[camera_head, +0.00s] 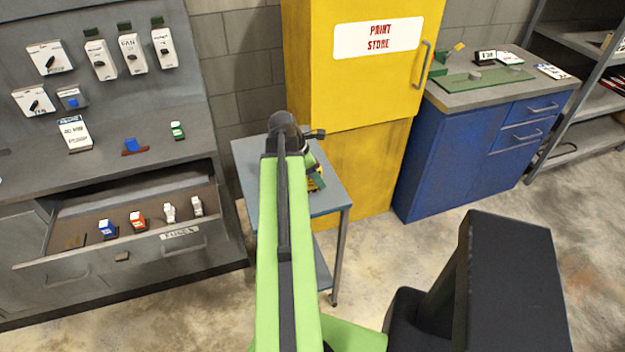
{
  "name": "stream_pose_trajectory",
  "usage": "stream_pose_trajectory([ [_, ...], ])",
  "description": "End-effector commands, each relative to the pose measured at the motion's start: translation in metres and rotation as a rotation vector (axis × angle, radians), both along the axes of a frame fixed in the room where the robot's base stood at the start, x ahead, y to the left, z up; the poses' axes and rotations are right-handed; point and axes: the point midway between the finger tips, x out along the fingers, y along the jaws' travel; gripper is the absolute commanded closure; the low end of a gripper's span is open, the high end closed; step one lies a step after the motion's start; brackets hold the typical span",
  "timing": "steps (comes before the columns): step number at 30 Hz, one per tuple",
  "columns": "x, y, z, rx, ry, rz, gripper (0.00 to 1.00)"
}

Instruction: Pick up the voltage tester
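I cannot name the voltage tester for certain. A small yellow item with dark and red parts (317,182) is on or just above the small blue-grey table (332,198), partly hidden by my arm. My green arm reaches over this table, and its black wrist end is over the table's back part. My gripper (312,164) is mostly hidden behind my arm, close to the yellow item. Its fingers cannot be made out, nor whether they touch or hold anything.
An open drawer (75,251) at left holds several small fuses. The grey bench (40,170) above carries a white box, a blue part (131,146) and a green part (177,131). A yellow cabinet (355,90) stands behind the table, a blue cabinet (440,150) at right.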

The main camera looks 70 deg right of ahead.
Motion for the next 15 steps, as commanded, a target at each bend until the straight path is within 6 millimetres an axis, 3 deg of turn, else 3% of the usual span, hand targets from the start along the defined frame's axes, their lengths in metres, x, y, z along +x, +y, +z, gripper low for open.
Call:
stream_pose_trajectory([
  [2, 0.0001, 0.0001, 0.0003, 0.0, 0.0, 0.0, 0.54],
  [12, 0.0005, 0.0004, 0.0002, 0.0, 0.0, 0.0, 0.98],
  [15, 0.0006, 0.0004, 0.0002, 0.0, 0.0, 0.0, 1.0],
])
